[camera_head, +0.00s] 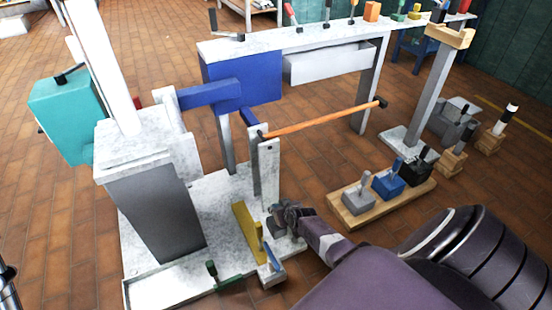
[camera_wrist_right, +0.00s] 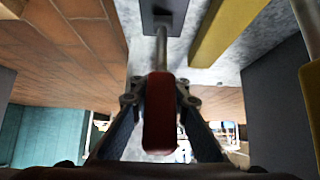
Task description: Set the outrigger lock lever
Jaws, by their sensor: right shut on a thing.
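My right gripper (camera_head: 286,213) is low at the front right of the white marbled machine base (camera_head: 185,275). In the right wrist view the gripper (camera_wrist_right: 160,98) has a finger on each side of a red-handled lever (camera_wrist_right: 160,125) and is shut on it. The lever's grey metal rod rises from a dark slotted plate (camera_wrist_right: 163,14). In the head view the gripper hides the red handle. The pictures do not show a label that names this lever. My left gripper is not in view.
A yellow bar (camera_head: 246,232) stands close beside my right gripper, with a blue-handled lever (camera_head: 271,256) and a green-handled lever (camera_head: 212,271) in front. An orange rod (camera_head: 320,120) crosses above. A wooden board (camera_head: 350,215) with several levers lies to the right.

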